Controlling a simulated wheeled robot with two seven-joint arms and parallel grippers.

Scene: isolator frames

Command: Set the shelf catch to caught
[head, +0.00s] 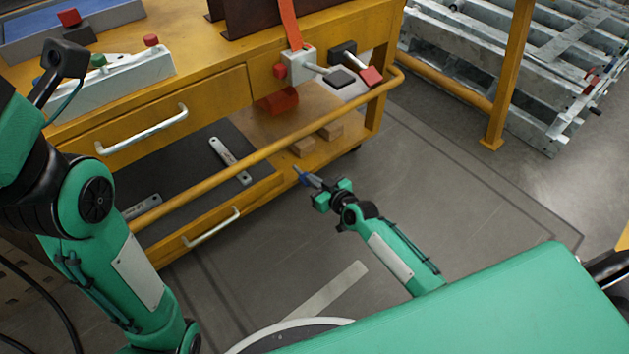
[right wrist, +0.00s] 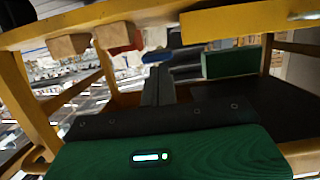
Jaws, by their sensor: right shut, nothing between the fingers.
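The likely shelf catch is a pale box (head: 298,65) at the cart's front right corner, with a red knob on its left and a metal lever ending in a dark grip (head: 340,78). A second dark fitting (head: 343,49) with a red end (head: 371,76) sits beside it. I cannot tell for sure which one is the catch, or its setting. My right gripper (head: 302,175) is shut and empty, below and apart from these fittings, in front of the lower shelf. Its blue tips also show in the right wrist view (right wrist: 156,58).
The yellow cart (head: 215,95) has a front rail (head: 270,149) between my right gripper and the fittings in the picture. A drawer handle (head: 212,227) projects below. Grey floor (head: 440,190) is clear to the right; metal frames (head: 500,80) stand beyond.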

